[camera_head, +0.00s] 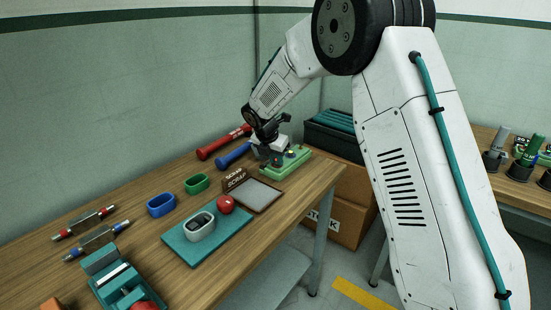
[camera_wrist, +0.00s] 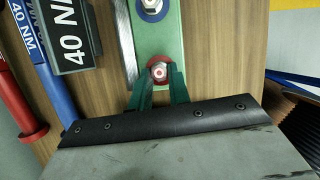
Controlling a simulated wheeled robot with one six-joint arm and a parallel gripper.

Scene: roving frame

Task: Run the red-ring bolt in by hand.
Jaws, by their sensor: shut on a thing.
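The red-ring bolt (camera_wrist: 158,71) shows in the wrist view as a pale hex head with a red ring around it, at the near end of a green plate (camera_wrist: 153,42). My gripper (camera_wrist: 159,78) is shut on its head, with a teal finger on each side. How far the bolt is in cannot be seen. A second bolt (camera_wrist: 150,4) with a blue ring sits farther along the same plate. In the head view my gripper (camera_head: 270,154) is down at the green plate (camera_head: 290,166) near the table's far right end, and it hides the bolt.
A red-handled tool (camera_head: 222,143) and a blue-handled tool (camera_head: 233,156) lie left of the plate. A small dark sign (camera_head: 235,179) and a grey-floored tray (camera_head: 259,195) are in front. A teal mat (camera_head: 178,243) and a teal vise (camera_head: 122,287) are nearer. Black and brown boxes stand beyond the table.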

